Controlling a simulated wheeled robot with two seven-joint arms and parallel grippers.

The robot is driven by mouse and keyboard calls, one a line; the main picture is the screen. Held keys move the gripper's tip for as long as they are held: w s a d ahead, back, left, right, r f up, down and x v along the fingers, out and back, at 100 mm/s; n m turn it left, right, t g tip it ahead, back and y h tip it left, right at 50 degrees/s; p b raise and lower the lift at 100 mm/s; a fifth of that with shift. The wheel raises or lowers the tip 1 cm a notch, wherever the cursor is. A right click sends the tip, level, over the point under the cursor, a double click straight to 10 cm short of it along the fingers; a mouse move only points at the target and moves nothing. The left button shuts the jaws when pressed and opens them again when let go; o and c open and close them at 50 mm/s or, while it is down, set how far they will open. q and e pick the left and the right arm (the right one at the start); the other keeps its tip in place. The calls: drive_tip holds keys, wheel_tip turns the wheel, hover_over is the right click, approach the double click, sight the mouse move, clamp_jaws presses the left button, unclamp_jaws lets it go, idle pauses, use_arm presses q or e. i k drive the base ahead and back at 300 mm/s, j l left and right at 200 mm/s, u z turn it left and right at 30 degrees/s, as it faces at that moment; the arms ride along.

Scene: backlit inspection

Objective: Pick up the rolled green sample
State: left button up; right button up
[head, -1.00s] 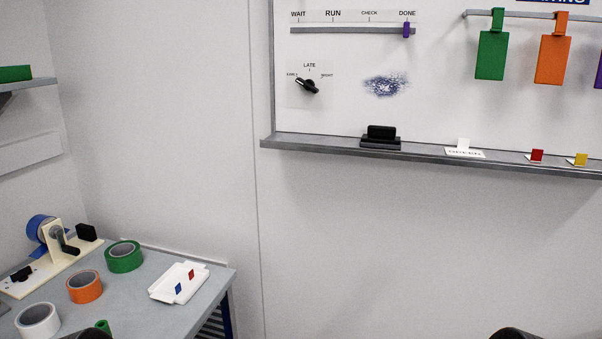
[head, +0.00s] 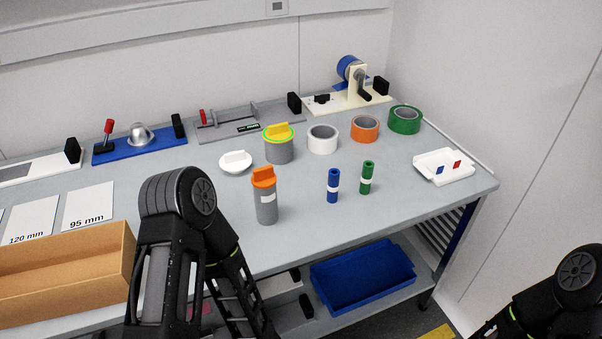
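The rolled green sample (head: 368,171) is a slim green cylinder with a white band. It stands upright on the grey table, right of centre in the head view. A similar rolled blue sample (head: 333,179) stands just to its left, apart from it. Nothing touches or covers the green sample. Black links of my arms show at the lower left and lower right, but neither gripper can be made out in the frame.
An orange-topped grey canister (head: 266,203) stands left of the samples. Tape rolls, including a green one (head: 405,128), stand behind. A white tray (head: 432,179) holds small blue and red pieces to the right. A cardboard box (head: 70,285) lies front left; a blue bin (head: 335,301) sits below.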

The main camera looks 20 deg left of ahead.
sight(367, 167)
drive_tip(key=l+u, duration=0.1)
drive_tip(key=u, duration=1.15)
drive_tip(key=l+u, duration=0.4)
drive_tip(key=k+l+u, duration=0.15)
drive_tip(key=l+u, duration=0.25)
drive_tip(key=k+l+u, duration=0.2)
drive_tip(key=l+u, duration=0.15)
drive_tip(key=l, duration=0.15)
drive_tip(key=k+l, duration=0.15)
drive_tip(key=l, duration=0.15)
drive_tip(key=k+l+u, duration=0.1)
drive_tip(key=l, duration=0.25)
drive_tip(key=k+l, duration=0.2)
drive_tip(key=l+u, duration=0.05)
drive_tip(key=l, duration=0.05)
